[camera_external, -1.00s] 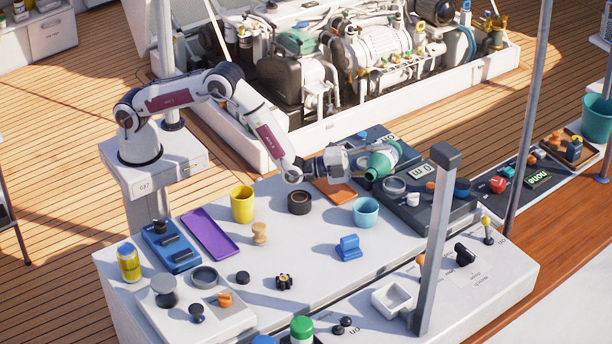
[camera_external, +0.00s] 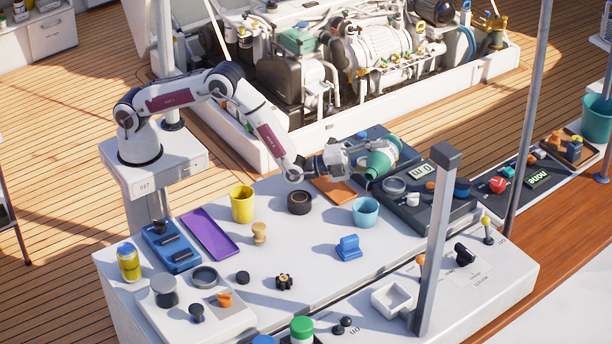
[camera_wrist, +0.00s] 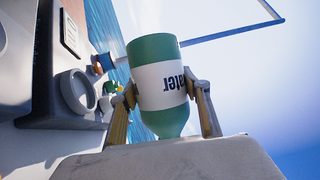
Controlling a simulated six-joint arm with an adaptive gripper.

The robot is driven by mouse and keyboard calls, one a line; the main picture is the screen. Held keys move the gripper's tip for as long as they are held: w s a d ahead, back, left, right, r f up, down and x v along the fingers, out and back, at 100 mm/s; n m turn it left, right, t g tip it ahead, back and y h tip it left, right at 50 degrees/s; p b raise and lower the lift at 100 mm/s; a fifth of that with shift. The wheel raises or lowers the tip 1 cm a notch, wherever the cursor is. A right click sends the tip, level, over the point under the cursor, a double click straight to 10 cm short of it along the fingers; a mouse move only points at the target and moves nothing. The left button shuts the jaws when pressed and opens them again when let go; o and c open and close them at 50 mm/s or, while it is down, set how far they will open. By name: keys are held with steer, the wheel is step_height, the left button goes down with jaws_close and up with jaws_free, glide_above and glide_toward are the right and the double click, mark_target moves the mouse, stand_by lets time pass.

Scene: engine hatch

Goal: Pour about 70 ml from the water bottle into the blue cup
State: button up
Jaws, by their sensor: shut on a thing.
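The green water bottle (camera_external: 383,160) with a white label is held in my gripper (camera_external: 362,158) above the table. It is tilted, with its neck low and its base up to the right. The wrist view shows the bottle (camera_wrist: 155,50) between both fingers of my gripper (camera_wrist: 165,93), which press on its sides at the label. The light blue cup (camera_external: 365,212) stands upright on the table just below the bottle's neck. I cannot tell whether water is flowing or how much is in the cup. The cup is not visible in the wrist view.
A dark panel (camera_external: 425,215) with a round ring (camera_external: 394,187) lies right of the cup. A black ring (camera_external: 299,202), a yellow cup (camera_external: 242,204) and an orange tray (camera_external: 333,190) are to the left. A blue block (camera_external: 348,248) sits in front. A grey post (camera_external: 435,240) rises at the front right.

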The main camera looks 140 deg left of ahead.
mark_target(386, 149)
steer(key=shift+s+a+r, duration=0.1)
steer(key=shift+s+a, duration=0.05)
steer(key=shift+s, duration=0.05)
steer(key=shift+s+a+r, duration=0.1)
steer(key=shift+s+a, duration=0.35)
steer(key=shift+a, duration=0.1)
steer(key=shift+s+a+m, duration=0.1)
steer(key=shift+a+m, duration=0.2)
steer(key=shift+a, duration=0.05)
steer(key=shift+a, duration=0.15)
stand_by(0.3)
steer(key=shift+m+t, duration=0.4)
steer(key=shift+m, duration=0.1)
stand_by(0.8)
steer(key=shift+n, duration=0.6)
steer(key=f+n, duration=0.1)
steer(key=f+n+g, duration=0.2)
steer(key=n, duration=0.1)
steer(key=shift+s+a, duration=0.15)
steer(key=shift+a, duration=0.1)
